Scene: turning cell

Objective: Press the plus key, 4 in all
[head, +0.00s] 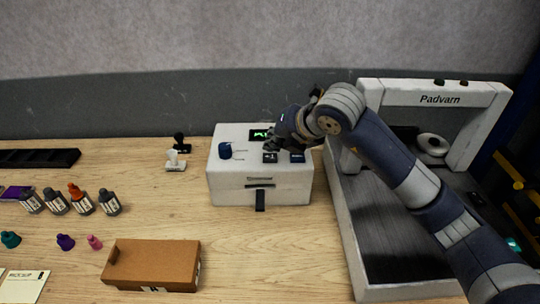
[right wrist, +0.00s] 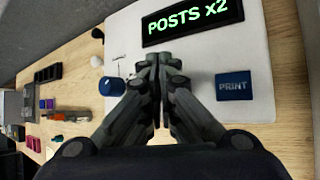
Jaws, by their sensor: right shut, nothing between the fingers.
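A white box-shaped device (head: 228,180) stands on the table, with a blue knob (head: 225,150) on its top left, which also shows in the right wrist view (right wrist: 111,86). Its display (right wrist: 193,20) reads "POSTS x2" in green. A dark key (head: 270,158) with a small pale mark sits on its top; the mark is too small to read. To its right is the blue PRINT key (right wrist: 234,87). My right gripper (head: 273,146) is shut and empty, fingertips just above or at the dark key; I cannot tell whether they touch. In the right wrist view the fingers (right wrist: 159,62) hide that key. My left gripper is out of view.
A white frame machine marked "Padvarn" (head: 440,99) stands at the right, under my right arm. A brown box (head: 152,265), several dark bottles (head: 108,203) and small coloured pieces lie at the left. Bare table lies in front of the device.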

